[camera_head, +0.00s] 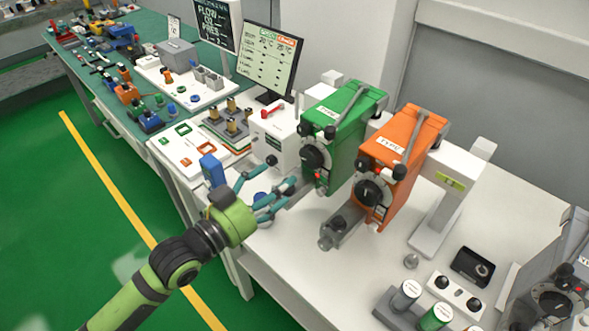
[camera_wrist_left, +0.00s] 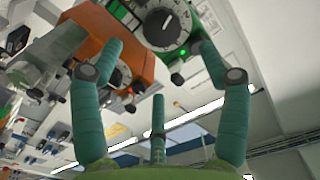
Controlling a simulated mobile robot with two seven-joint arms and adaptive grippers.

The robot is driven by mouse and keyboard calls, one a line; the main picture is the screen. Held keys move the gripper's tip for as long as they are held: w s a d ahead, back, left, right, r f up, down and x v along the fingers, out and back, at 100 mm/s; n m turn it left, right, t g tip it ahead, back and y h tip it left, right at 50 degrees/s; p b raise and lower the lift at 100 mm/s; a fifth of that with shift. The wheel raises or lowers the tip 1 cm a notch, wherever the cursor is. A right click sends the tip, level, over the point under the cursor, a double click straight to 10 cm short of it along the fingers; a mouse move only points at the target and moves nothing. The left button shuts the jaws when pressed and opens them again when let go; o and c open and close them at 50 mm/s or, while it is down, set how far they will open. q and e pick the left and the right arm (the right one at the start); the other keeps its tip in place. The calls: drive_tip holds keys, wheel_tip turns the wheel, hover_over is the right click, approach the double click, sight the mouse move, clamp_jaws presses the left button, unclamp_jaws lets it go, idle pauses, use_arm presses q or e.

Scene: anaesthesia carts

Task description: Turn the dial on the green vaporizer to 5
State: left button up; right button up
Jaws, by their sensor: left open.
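The green vaporizer (camera_head: 350,112) stands upright on the white bench, left of the orange vaporizer (camera_head: 398,150). Its black dial (camera_head: 314,157) is on the front face. In the left wrist view the dial (camera_wrist_left: 168,26) is at the top centre, with a pale mark across it and numbers around it; the setting is too small to read. A green light shows near it. My left gripper (camera_head: 276,192) is open and empty, its teal fingers apart, in front of and below the dial, not touching it. The open fingers also frame the left wrist view (camera_wrist_left: 157,50). My right gripper is not in view.
The orange vaporizer's dial (camera_head: 372,192) is close on the right. A white box (camera_head: 275,135) with a red handle stands left of the green vaporizer. A blue block (camera_head: 212,170) is near the bench edge. A monitor (camera_head: 270,60) stands behind.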

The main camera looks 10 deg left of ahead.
sight(308, 159)
use_arm(q)
drive_tip(key=w+d, duration=0.1)
drive_tip(key=w, duration=0.1)
drive_tip(key=w+d+m+p, duration=0.1)
drive_tip(key=w, duration=0.1)
drive_tip(key=w+d+m+p, duration=0.1)
drive_tip(key=d, duration=0.1)
drive_tip(key=shift+w+r, duration=0.25)
drive_tip(key=shift+w, duration=0.15)
drive_tip(key=shift+w+d+f, duration=0.1)
drive_tip(key=shift+w+d, duration=0.25)
drive_tip(key=shift+w, duration=0.05)
drive_tip(key=shift+a, duration=0.1)
drive_tip(key=c, duration=1.2)
